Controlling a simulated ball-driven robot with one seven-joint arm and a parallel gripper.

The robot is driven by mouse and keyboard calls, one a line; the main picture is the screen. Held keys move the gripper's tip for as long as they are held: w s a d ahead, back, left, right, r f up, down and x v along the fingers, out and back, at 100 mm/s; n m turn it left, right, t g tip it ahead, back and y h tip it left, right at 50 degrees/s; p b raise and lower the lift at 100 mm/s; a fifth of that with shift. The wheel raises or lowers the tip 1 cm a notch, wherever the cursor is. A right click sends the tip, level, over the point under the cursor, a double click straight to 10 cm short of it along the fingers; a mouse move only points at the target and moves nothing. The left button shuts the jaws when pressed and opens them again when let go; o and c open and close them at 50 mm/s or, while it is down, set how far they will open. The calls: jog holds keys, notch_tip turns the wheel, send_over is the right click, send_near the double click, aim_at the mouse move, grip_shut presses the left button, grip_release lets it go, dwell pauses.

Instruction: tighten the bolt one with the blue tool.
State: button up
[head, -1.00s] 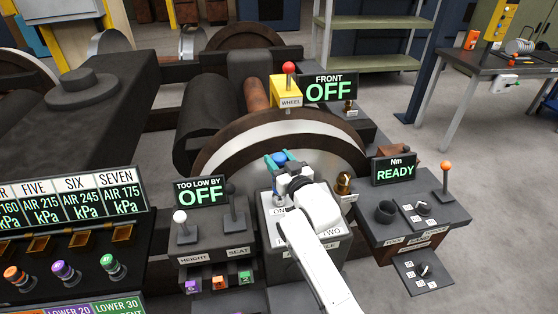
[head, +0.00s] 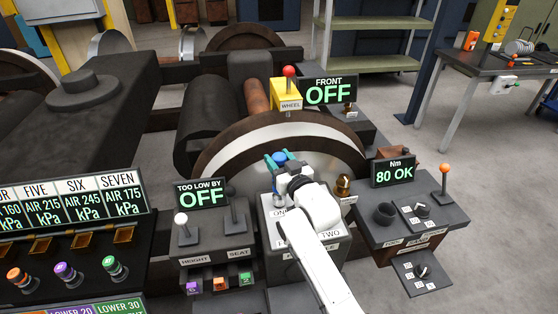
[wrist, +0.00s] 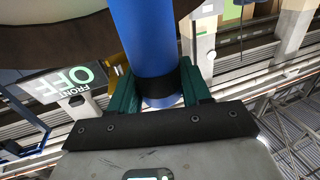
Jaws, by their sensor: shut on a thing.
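My gripper (head: 277,160) is shut on the blue tool (head: 280,158). In the wrist view the tool is a thick blue cylinder (wrist: 147,40) with a black band, held between green fingers (wrist: 160,95). In the head view the gripper is above the grey block in front of the large wheel, at the label beginning "ON" (head: 278,212). Bolt one and the tool's lower end are hidden behind my gripper and arm. A brass-coloured bolt (head: 343,186) stands to the right, near the "TWO" label (head: 330,233). The Nm display (head: 394,172) reads "80 OK".
The Nm display stands over a console with a black round holder (head: 385,212) and an orange-knobbed lever (head: 445,170). Left are the "TOO LOW BY OFF" display (head: 201,194) and a white-knobbed lever (head: 180,218). The wheel (head: 225,140) rises close behind my gripper.

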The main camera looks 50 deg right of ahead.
jog(key=shift+r+p, duration=2.1)
jog(key=shift+r, duration=0.85)
